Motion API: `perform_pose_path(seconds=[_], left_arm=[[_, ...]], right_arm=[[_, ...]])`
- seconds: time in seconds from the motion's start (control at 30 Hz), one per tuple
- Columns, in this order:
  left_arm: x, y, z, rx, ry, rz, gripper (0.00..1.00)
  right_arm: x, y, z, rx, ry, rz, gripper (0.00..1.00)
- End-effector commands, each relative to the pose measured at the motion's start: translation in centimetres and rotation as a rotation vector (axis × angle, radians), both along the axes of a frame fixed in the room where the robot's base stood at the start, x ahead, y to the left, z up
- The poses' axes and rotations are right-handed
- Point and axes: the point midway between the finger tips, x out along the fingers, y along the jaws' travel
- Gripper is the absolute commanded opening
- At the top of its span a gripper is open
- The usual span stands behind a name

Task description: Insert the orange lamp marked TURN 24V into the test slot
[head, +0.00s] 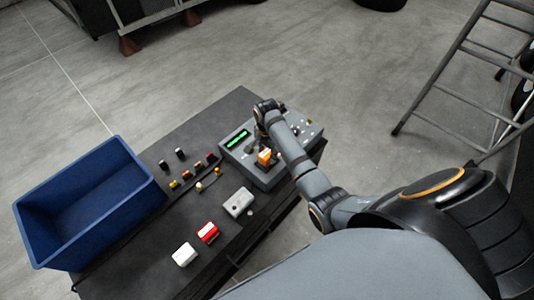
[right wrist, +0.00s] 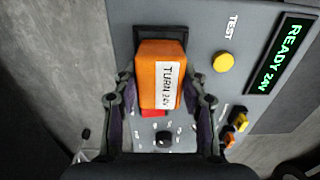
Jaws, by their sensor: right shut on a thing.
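The orange lamp (right wrist: 158,75) with a white label reading TURN 24V is between the fingers of my right gripper (right wrist: 165,105), which is shut on it. In the head view the lamp (head: 264,156) shows at the tester's front, below my right gripper (head: 263,140). The grey tester (head: 262,172) has a green display reading READY 24V (right wrist: 284,55) and a yellow button (right wrist: 223,62) beside the word TEST. A dark-framed slot (right wrist: 160,32) shows at the lamp's far end; how deep the lamp sits there is hidden. My left gripper is not in view.
A blue bin (head: 140,176) stands at the table's left. Several small coloured parts (head: 186,175) lie mid-table. A white block (head: 184,254), a red-and-white block (head: 208,233) and a grey box (head: 238,202) stand nearer. A ladder (head: 446,85) stands at right.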

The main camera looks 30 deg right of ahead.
Motion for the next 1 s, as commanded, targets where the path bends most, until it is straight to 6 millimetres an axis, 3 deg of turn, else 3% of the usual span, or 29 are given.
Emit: perform_pose_path(seconds=[1.0], left_arm=[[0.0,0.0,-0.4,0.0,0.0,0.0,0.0]], right_arm=[[0.0,0.0,-1.0,0.0,0.001,0.0,0.08]])
